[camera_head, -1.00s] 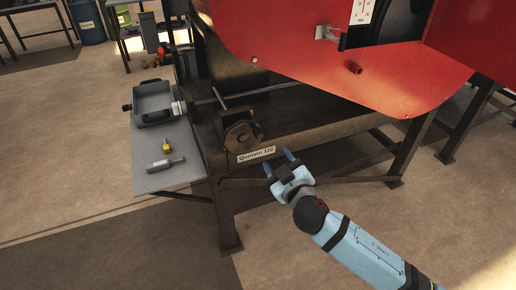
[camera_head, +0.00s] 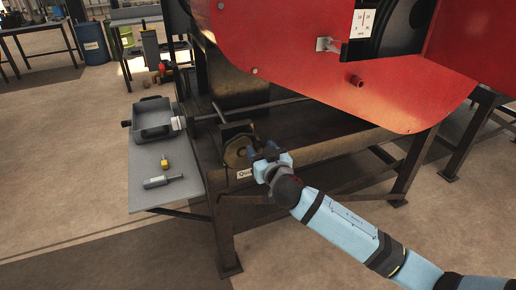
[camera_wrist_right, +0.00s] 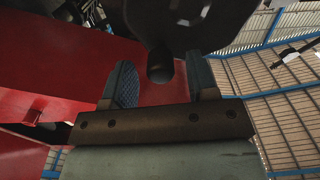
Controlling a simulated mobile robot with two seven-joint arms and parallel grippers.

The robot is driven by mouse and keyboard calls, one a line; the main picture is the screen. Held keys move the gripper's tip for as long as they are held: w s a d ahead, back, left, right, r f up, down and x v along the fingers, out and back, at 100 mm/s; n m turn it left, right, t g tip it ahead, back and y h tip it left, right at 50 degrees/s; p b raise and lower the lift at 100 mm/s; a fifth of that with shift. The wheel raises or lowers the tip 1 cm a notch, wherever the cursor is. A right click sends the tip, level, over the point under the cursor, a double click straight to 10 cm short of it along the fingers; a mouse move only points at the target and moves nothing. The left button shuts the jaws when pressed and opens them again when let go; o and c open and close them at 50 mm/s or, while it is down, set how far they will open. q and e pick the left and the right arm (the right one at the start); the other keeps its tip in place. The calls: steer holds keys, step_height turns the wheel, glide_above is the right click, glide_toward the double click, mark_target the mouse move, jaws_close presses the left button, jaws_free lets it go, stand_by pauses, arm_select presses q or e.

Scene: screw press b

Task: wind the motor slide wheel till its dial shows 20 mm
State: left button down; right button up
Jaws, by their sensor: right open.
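The slide wheel (camera_head: 236,153) is a dark, worn disc at the front of the machine's frame, partly covered by my right gripper (camera_head: 262,148). In the right wrist view the dark wheel (camera_wrist_right: 195,18) fills the top. A short round handle (camera_wrist_right: 160,68) projects from it between the two fingers of my right gripper (camera_wrist_right: 162,84). The fingers are open, one on each side of the handle, with gaps. A white scale plate (camera_head: 363,23) sits on the red housing; its reading is too small to make out. My left gripper is out of view.
The red housing (camera_head: 330,85) overhangs above the wheel. A grey side shelf (camera_head: 146,190) at left carries a tray (camera_head: 153,132), a yellow item (camera_head: 164,162) and a grey tool (camera_head: 163,182). Open floor lies in front.

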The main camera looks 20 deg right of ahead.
steer(key=shift+w, duration=0.9)
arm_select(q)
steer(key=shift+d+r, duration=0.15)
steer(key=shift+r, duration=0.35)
arm_select(e)
steer(key=shift+w, duration=0.25)
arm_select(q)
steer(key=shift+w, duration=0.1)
arm_select(e)
steer(key=c, duration=0.9)
steer(key=shift+a, duration=0.1)
steer(key=shift+r, duration=0.15)
